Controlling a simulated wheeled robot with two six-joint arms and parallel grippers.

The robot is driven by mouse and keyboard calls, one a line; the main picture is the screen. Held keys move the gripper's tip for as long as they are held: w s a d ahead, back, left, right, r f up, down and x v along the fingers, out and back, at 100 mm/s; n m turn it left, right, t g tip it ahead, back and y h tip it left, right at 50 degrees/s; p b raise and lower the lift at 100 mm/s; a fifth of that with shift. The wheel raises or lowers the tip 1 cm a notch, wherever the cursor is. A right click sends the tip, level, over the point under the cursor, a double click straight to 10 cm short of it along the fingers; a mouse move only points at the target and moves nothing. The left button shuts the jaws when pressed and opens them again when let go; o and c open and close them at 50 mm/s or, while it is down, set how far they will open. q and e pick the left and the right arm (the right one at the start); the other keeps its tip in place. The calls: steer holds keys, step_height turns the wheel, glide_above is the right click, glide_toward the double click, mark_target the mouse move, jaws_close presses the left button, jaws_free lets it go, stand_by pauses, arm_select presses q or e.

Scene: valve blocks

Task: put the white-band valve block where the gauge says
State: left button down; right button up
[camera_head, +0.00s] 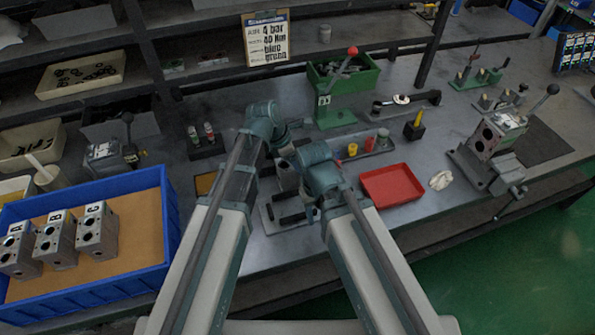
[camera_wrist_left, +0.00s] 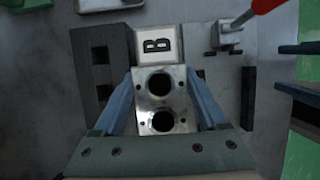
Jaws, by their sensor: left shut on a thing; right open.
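A grey valve block (camera_wrist_left: 160,99) with two bores and a white plate lettered B is between the fingers of my left gripper (camera_wrist_left: 160,85), which is shut on it. In the head view this block (camera_head: 287,178) stands partly hidden between my arms, at a grey plate with black pads (camera_head: 270,213). I cannot tell whether it rests there. My right gripper (camera_head: 312,212) is open beside the plate. No white band can be told apart for certain. A small white-faced round dial (camera_head: 401,99) lies on a dark bar at the back; its reading is too small.
A blue crate (camera_head: 170,225) at left holds several lettered blocks (camera_head: 57,238). A red tray (camera_head: 391,185) is right of my right arm. A vise (camera_head: 490,168) holds a block farther right. A green bin (camera_head: 360,82) and a printed sign (camera_head: 267,38) stand behind.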

arm_select(q)
steer(key=shift+r, duration=0.1)
stand_by(0.3)
step_height(320, 180, up, 10)
steer(key=p, duration=1)
arm_select(e)
step_height(320, 180, up, 10)
steer(key=shift+r, duration=0.1)
